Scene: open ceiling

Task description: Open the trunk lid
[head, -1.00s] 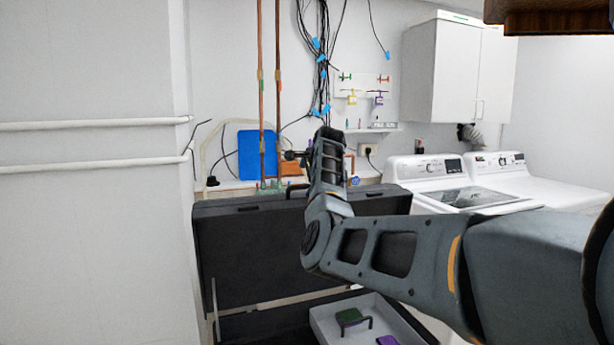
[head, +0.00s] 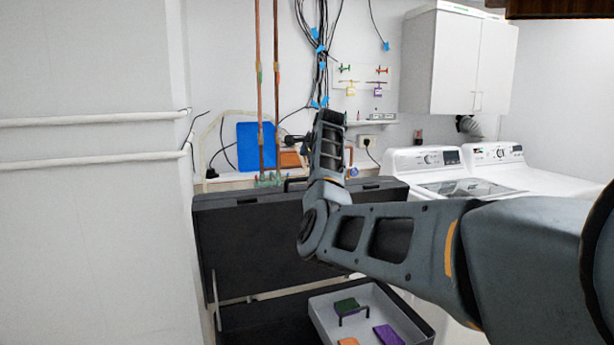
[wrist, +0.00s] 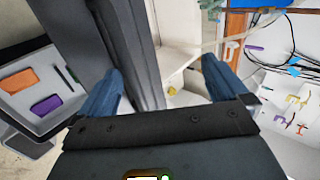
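The black trunk stands against the back wall with its lid (head: 255,240) raised nearly upright, inner side facing me. A light metal stay (head: 285,292) runs across the lower part of the opening. My gripper (wrist: 160,80) is open, its two blue fingers spread apart at the lid's edge in the wrist view. The lid (wrist: 75,25) shows there as a dark panel by the left finger; I cannot tell whether they touch. In the head view my arm crosses in front of the lid and hides part of it, and the fingers are not clear.
A grey tray (head: 322,318) in the trunk holds green (head: 346,306), purple (head: 388,335) and orange (head: 348,341) items. Pipes (head: 260,90) rise behind the lid. White washers (head: 424,160) stand to the right. A white wall with rails (head: 90,120) is close on the left.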

